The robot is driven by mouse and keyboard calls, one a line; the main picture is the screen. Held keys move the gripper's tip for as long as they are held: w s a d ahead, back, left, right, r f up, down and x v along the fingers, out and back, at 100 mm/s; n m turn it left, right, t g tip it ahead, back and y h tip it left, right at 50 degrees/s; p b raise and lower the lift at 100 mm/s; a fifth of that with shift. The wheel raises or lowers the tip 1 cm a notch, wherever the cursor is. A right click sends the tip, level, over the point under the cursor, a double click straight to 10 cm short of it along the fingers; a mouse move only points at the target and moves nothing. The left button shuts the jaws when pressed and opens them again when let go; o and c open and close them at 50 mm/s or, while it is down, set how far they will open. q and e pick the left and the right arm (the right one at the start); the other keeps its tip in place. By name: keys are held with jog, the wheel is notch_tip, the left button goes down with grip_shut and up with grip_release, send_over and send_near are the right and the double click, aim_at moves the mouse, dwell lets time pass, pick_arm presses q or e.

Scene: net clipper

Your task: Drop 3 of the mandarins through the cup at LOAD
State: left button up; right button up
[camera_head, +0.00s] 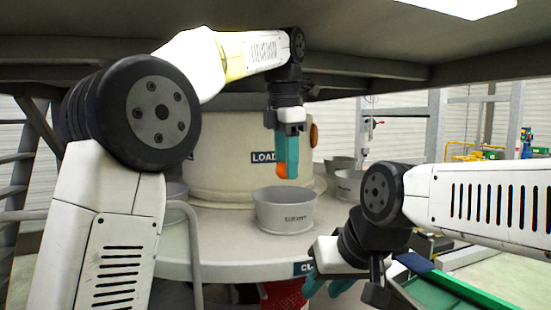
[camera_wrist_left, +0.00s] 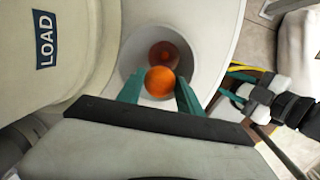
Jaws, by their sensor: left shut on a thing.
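My left gripper (camera_head: 288,170) points down and is shut on an orange mandarin (camera_head: 281,170), held above the grey cup (camera_head: 286,213) in front of the LOAD label (camera_head: 264,157). In the left wrist view the held mandarin (camera_wrist_left: 160,81) sits between the teal fingertips (camera_wrist_left: 158,92), over the cup's open mouth (camera_wrist_left: 205,45). A second, darker round orange thing (camera_wrist_left: 165,55) shows deeper inside the cup, in shade. My right gripper (camera_head: 328,286) is low at the front edge of the round table, its teal fingers apart with nothing seen between them.
Other grey cups (camera_head: 349,184) stand around the round table (camera_head: 240,258). A red net (camera_head: 285,293) hangs below its front edge. A green tray (camera_head: 450,292) is at the lower right. A dark ceiling panel (camera_head: 380,62) is close above my left arm.

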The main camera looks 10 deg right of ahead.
pick_arm(q)
jog(key=shift+f, duration=2.55)
jog(key=o, duration=1.4)
jog(key=shift+o, duration=0.2)
jog(key=shift+r, duration=0.1)
jog(key=r, duration=0.2)
jog(key=s+r, duration=0.1)
jog(key=r, duration=0.4)
jog(key=shift+s+a+r, duration=0.2)
jog(key=shift+a+r, duration=0.05)
